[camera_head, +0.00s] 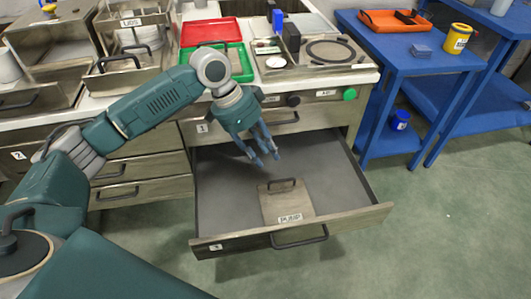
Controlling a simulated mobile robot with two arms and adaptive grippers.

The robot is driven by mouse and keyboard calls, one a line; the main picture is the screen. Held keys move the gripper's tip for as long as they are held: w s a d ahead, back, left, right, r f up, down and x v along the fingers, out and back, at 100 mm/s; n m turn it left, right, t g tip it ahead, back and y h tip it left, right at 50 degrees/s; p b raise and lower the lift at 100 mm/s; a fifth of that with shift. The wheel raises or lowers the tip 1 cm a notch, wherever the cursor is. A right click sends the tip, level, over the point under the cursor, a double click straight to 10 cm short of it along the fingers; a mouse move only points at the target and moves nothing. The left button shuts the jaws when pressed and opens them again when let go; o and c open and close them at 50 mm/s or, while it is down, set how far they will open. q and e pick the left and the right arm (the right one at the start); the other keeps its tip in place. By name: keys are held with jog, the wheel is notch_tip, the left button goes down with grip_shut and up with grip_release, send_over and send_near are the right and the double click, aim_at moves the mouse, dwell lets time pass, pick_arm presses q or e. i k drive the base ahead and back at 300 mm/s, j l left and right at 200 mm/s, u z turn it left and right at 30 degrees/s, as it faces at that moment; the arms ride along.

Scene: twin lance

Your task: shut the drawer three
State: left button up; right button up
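Drawer three (350,216) is pulled far out of the metal cabinet at the centre. Its front carries a small "3" label at the left and a dark bar handle (300,238). A metal lid or plate (288,203) with its own small handle and a printed label lies inside the drawer. My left gripper (265,158) hangs over the rear part of the open drawer, fingers pointing down and close together. It holds nothing that I can see, and its finger gap is unclear. It is apart from the drawer's handle. My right gripper is not in view.
Above the drawer, the counter holds a red tray (210,31), a green tray (215,62) and a hotplate (330,52). Closed drawers (140,168) are at left. A blue table (400,55) stands at right. The green floor in front of the drawer is clear.

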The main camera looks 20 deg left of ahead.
aim_at(228, 220)
jog(key=k, duration=1)
